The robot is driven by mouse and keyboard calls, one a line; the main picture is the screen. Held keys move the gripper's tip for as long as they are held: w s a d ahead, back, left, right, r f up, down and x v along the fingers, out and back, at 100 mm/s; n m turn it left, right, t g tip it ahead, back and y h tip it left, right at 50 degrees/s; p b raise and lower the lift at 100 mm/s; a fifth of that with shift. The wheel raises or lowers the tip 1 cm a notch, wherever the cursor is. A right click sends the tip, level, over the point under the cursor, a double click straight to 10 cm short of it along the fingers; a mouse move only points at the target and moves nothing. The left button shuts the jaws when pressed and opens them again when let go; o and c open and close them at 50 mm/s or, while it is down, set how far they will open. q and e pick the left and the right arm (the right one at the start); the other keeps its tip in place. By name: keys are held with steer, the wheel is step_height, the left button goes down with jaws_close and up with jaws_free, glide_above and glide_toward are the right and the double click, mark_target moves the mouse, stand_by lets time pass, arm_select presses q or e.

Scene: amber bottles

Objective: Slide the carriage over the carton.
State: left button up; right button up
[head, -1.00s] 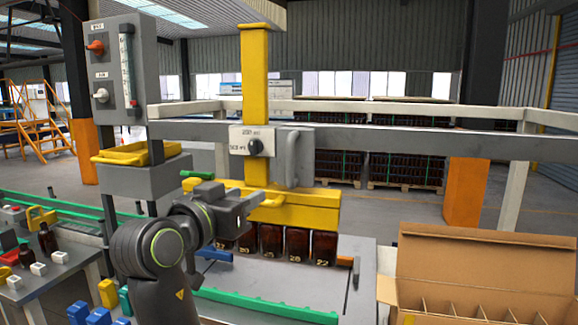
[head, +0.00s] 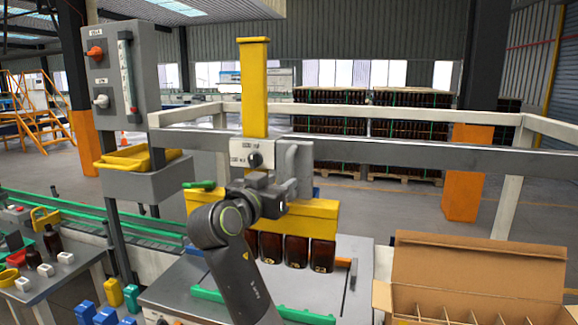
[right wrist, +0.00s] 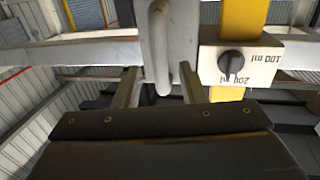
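The carriage has a yellow column (head: 254,90), a dial plate (head: 252,154) and a grey block with an upright handle (right wrist: 160,45). It sits on the grey rail (head: 400,151), left of the carton. Its yellow head (head: 310,218) is over a row of amber bottles (head: 297,250). The open cardboard carton (head: 480,275) with dividers stands at lower right. My right gripper (head: 286,190) is at the handle; in the right wrist view its fingers (right wrist: 160,90) are apart on either side of the handle's lower end, with gaps. My left gripper is out of view.
A grey control post (head: 115,75) and a yellow tray (head: 140,160) stand to the left. A green strip (head: 210,296) lies along the front of the worktable (head: 330,285). The rail runs clear toward the right, above the carton.

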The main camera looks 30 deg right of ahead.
mark_target(287, 179)
steer(key=p+x, duration=0.2)
steer(key=x, duration=0.3)
steer(key=shift+w+d, duration=0.1)
steer(key=shift+c, duration=0.5)
jaws_close()
